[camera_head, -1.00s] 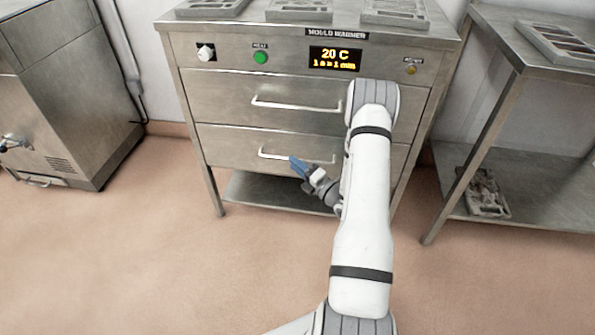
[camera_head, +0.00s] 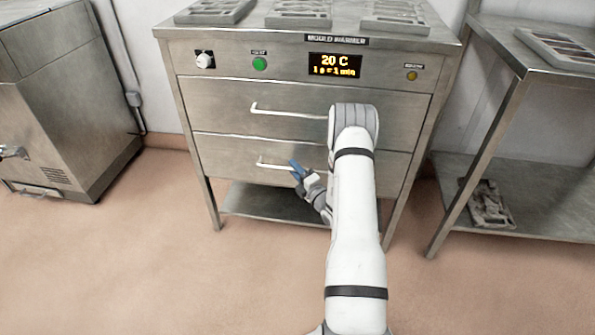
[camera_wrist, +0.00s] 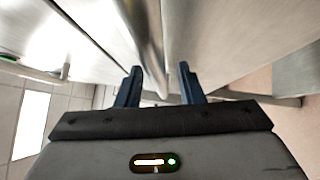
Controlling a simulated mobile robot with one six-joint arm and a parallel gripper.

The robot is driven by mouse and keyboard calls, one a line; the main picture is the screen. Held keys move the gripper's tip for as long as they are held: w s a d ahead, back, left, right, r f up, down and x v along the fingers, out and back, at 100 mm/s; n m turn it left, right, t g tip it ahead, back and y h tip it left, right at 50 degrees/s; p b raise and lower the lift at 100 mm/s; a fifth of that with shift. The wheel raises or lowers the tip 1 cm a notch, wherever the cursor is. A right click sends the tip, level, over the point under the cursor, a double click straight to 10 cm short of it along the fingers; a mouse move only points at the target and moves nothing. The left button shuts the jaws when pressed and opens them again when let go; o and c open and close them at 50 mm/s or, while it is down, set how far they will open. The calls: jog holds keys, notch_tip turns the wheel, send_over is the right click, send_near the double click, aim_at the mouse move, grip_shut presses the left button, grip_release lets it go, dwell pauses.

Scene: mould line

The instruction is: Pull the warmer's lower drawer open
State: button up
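The mould warmer's lower drawer (camera_head: 235,150) looks flush with the cabinet. Its pale bar handle (camera_head: 272,165) shows at the left; my gripper and arm hide its right part. My gripper (camera_head: 296,168), with blue fingers, is at the handle in the head view. In the wrist view my gripper (camera_wrist: 159,85) has its fingers spread apart. A metal bar (camera_wrist: 148,45), seemingly the handle, runs down between the fingertips, nearer the left finger. I cannot tell whether either finger touches it.
The upper drawer (camera_head: 225,100) above is shut. Mould trays (camera_head: 300,14) lie on the warmer's top. A steel table (camera_head: 480,100) stands to the right and a steel cabinet (camera_head: 60,110) to the left. The floor before the warmer is clear.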

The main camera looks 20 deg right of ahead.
jog(key=shift+c, duration=0.3)
grip_shut()
